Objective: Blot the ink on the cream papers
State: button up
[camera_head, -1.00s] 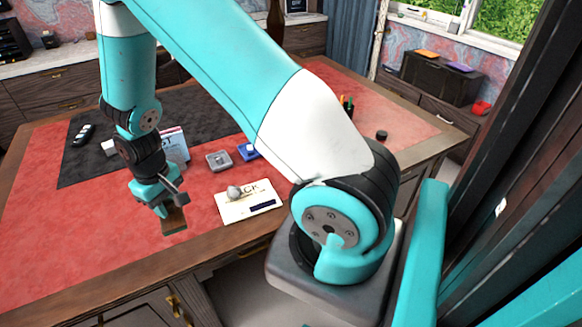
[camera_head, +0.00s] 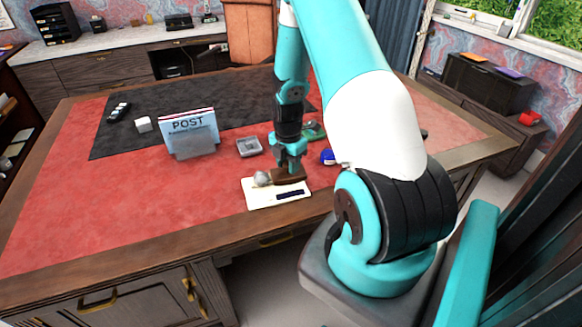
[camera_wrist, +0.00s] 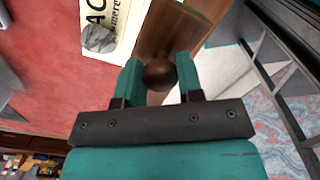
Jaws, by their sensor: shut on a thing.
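My gripper (camera_head: 288,164) is shut on the knob of a brown wooden blotter (camera_head: 289,176). The knob shows between the fingers in the wrist view (camera_wrist: 160,76), with the wooden body (camera_wrist: 178,27) beyond it. The blotter is over the back right part of a cream paper (camera_head: 258,201) near the desk's front edge. I cannot tell if they touch. A dark ink strip (camera_head: 291,194) shows on the paper, in front of the blotter. A grey lump (camera_head: 262,179) sits on the paper, left of the blotter. The blotter hides some of the paper's lettering.
A grey square dish (camera_head: 249,146) and a blue object (camera_head: 328,157) stand behind the paper. A rack of POST letters (camera_head: 190,135) stands at the back left. A white block (camera_head: 143,124) and a black object (camera_head: 119,112) are farther left. The red leather (camera_head: 120,200) at front left is clear.

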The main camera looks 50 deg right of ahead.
aim_at(291, 181)
jog(key=shift+s+d+f+n, duration=0.2)
jog(key=shift+d+f+n, duration=0.05)
jog(key=shift+d+n, duration=0.05)
jog(key=shift+f+b, duration=2.3)
jog(key=shift+f, duration=0.5)
jog(key=shift+f+b, duration=0.4)
jog(key=shift+f, duration=0.15)
